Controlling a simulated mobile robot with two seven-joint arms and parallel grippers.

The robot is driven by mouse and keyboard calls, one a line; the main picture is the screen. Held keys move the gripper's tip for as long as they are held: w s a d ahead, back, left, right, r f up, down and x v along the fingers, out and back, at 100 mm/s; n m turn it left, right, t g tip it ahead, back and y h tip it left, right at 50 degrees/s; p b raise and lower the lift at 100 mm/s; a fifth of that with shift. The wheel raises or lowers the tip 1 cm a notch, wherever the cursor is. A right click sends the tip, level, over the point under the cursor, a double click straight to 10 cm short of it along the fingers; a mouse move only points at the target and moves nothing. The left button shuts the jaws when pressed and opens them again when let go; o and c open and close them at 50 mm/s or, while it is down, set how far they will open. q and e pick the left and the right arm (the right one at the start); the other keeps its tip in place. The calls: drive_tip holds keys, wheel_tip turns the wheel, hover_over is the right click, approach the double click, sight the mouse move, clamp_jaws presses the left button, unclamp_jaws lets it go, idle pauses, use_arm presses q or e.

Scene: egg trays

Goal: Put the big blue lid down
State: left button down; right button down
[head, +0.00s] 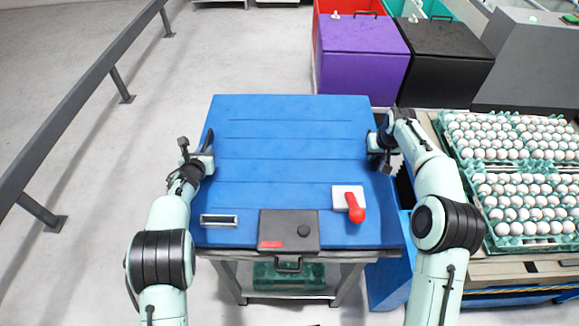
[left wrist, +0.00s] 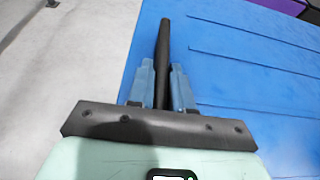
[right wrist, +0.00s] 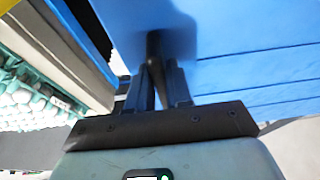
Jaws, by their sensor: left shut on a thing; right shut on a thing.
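The big blue lid (head: 285,152) is a wide ribbed panel in the middle of the head view, over a grey metal frame. My left gripper (head: 204,152) is at its left edge, shut on a black handle bar (left wrist: 163,60). My right gripper (head: 378,148) is at its right edge, shut on another dark handle (right wrist: 154,52). The lid also shows in the left wrist view (left wrist: 250,75) and the right wrist view (right wrist: 260,35). I cannot tell whether the lid touches what is beneath it.
Egg trays (head: 488,225) full of eggs stand on the right. A purple box (head: 362,55) and a black box (head: 445,58) stand behind the lid. A dark rail (head: 75,100) runs along the left, with clear floor between.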

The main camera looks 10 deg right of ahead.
use_arm(q)
drive_tip(key=shift+f+b, duration=0.5)
drive_tip(key=shift+f, duration=0.05)
use_arm(e)
drive_tip(key=shift+f, duration=0.6)
use_arm(q)
drive_tip(key=c, duration=1)
unclamp_jaws()
drive_tip(key=shift+s, duration=0.1)
drive_tip(key=shift+c, duration=0.2)
use_arm(e)
drive_tip(key=c, duration=1)
unclamp_jaws()
drive_tip(key=shift+s, duration=0.1)
drive_tip(key=shift+c, duration=0.2)
use_arm(q)
drive_tip(key=v, duration=1.1)
drive_tip(key=shift+s+a+r, duration=0.1)
drive_tip(key=shift+s+r, duration=0.1)
drive_tip(key=shift+s, duration=0.15)
use_arm(e)
drive_tip(key=v, duration=1.2)
use_arm(q)
drive_tip(key=shift+s, duration=0.1)
